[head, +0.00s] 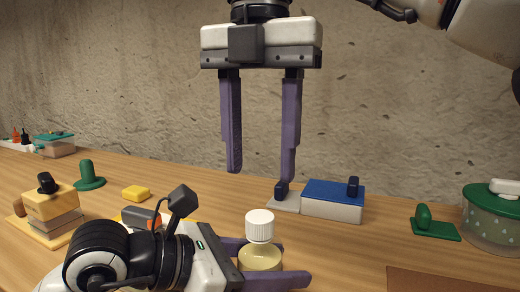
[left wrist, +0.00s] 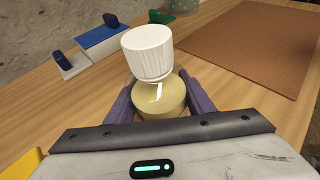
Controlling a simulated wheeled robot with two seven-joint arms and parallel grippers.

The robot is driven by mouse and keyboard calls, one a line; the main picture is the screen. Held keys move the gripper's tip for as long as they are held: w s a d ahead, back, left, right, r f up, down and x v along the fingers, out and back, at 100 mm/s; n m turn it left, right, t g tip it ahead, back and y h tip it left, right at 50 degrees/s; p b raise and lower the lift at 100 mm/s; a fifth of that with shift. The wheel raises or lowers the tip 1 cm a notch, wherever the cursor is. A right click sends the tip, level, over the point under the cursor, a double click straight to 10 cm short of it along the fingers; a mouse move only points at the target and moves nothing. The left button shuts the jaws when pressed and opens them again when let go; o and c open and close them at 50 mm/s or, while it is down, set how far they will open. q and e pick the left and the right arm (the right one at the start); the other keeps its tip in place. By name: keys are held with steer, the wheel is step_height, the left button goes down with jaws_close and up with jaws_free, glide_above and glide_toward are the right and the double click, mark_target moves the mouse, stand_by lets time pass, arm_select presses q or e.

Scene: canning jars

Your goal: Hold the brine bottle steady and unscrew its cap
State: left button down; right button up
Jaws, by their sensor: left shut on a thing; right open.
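The brine bottle (head: 260,260) is squat and pale yellow, with a ribbed white cap (head: 260,225) on top. My left gripper (head: 278,264) is shut around the bottle's body from the left side, one purple finger on each side. In the left wrist view the bottle (left wrist: 160,101) stands between the fingers and the cap (left wrist: 148,53) rises above them. The bottle's lower part is hidden. My right gripper (head: 261,175) points down, open and empty, above the cap and apart from it in the head view.
Behind the bottle stands a blue-topped box (head: 332,200) beside a small grey block with a dark knob. A brown mat (head: 440,280) lies at right, near a green-lidded container (head: 492,220). Stacked wooden blocks (head: 50,210) and a yellow block (head: 136,193) are at left.

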mark_target(260, 216)
steer(key=m, duration=0.3)
steer(key=shift+m, duration=0.3)
steer(key=shift+f+m, duration=0.2)
steer(key=shift+m, duration=0.1)
steer(key=shift+f, duration=3.85)
